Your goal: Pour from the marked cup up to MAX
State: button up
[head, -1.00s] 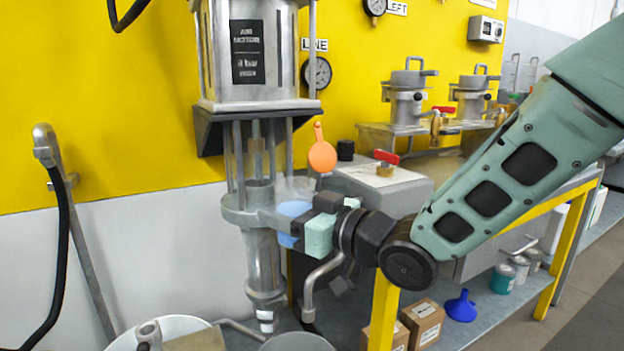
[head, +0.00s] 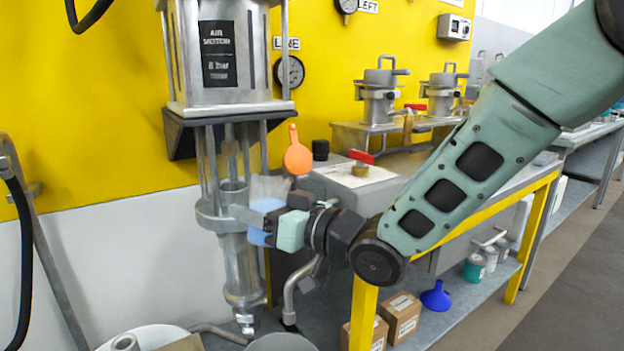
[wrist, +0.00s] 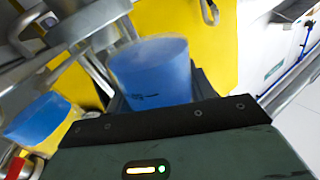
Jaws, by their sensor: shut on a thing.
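My gripper (head: 264,222) is shut on a translucent cup (head: 270,188) with blue in its lower part. The cup is beside the pump's metal tube, at the height of its collar (head: 216,212); whether they touch is unclear. In the wrist view the held cup (wrist: 150,68) looks blue, with a small dark mark on its near side. Part of it is hidden behind my gripper's dark edge. A second blue shape (wrist: 38,122) shows at the left of the wrist view; I cannot tell what it is. No MAX line can be read.
The air motor (head: 218,50) hangs above the tube. Pale round vessels (head: 280,343) are below. A blue funnel (head: 435,297) lies on the lower shelf.

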aim_at(274, 181)
jog(key=shift+w+d+r+m+p, duration=0.2)
jog(key=shift+m+p, duration=0.1)
jog(key=shift+m, duration=0.25)
jog(key=shift+w+d+r+m+p, duration=0.1)
jog(key=shift+w+d+m+p, duration=0.15)
jog(key=shift+m, duration=0.3)
jog(key=r+p, duration=0.2)
jog(key=r+m+p, duration=0.1)
jog(key=r, duration=0.1)
jog(key=r+m+p, duration=0.1)
jog(key=p, duration=0.1)
jog(key=shift+w+d+r+t+p, duration=0.25)
jog(key=shift+w+r+t+p, duration=0.1)
jog(key=shift+w+r+t, duration=0.05)
jog(key=shift+w+d+r+m+y+p, duration=0.2)
jog(key=shift+w+r+m+y+p, duration=0.1)
jog(key=shift+r+m+p, duration=0.3)
jog(key=shift+f, duration=0.1)
jog(key=shift+d+r, duration=0.1)
jog(key=shift+r, duration=0.1)
jog(key=shift+w+d+f+m+t+p, duration=0.1)
jog(key=shift+f+m+t+p, duration=0.15)
jog(key=shift+m, duration=0.35)
jog(key=shift+w+f+m+t+p, duration=0.1)
jog(key=shift+m+t+p, duration=0.15)
jog(key=shift+m, duration=0.35)
jog(key=shift+s+r+m+p, duration=0.1)
jog(key=shift+r+m+p, duration=0.4)
jog(key=shift+m+p, duration=0.4)
dwell(1.2)
